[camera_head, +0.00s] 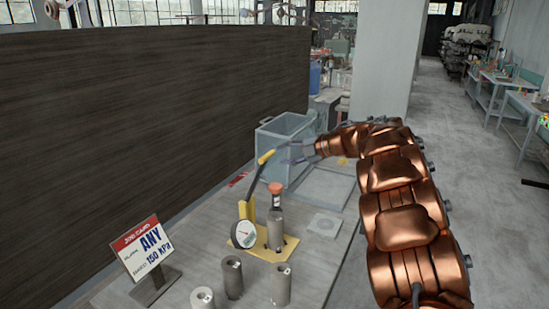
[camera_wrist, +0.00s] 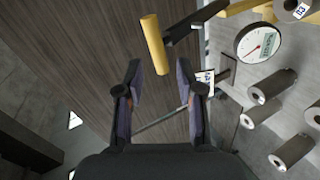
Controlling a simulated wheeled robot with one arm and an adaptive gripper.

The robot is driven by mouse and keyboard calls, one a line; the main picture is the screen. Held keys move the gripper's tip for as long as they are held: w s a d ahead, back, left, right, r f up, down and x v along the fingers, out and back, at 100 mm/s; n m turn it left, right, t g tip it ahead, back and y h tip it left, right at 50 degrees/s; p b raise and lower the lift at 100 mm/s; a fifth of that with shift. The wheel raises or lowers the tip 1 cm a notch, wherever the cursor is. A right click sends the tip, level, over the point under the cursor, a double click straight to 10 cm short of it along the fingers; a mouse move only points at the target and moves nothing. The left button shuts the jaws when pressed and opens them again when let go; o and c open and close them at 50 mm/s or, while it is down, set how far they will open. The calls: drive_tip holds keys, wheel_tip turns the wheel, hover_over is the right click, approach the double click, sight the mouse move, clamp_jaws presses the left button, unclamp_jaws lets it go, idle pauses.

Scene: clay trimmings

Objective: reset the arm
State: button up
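My copper-coloured arm (camera_head: 400,200) reaches in from the right and bends left over the bench. My gripper (camera_head: 293,154) is open and empty, in front of the clear-walled box in the head view. In the wrist view its dark fingers (camera_wrist: 160,78) stand apart with nothing between them. The yellow lever handle (camera_head: 266,157) lies just left of the fingertips. In the wrist view the handle (camera_wrist: 154,45) shows beyond the fingertips, apart from them.
A press with a dial gauge (camera_head: 244,234) stands on a yellow plate (camera_head: 270,252). Several grey cylinders (camera_head: 232,277) stand nearby. A job card (camera_head: 142,248) reads "ANY" and "150 kPa". The clear box (camera_head: 283,140) stands behind. A dark panel (camera_head: 150,110) borders the left. Floor at right is open.

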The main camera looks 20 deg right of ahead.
drive_tip(key=shift+v, duration=0.8)
drive_tip(key=shift+r, duration=0.1)
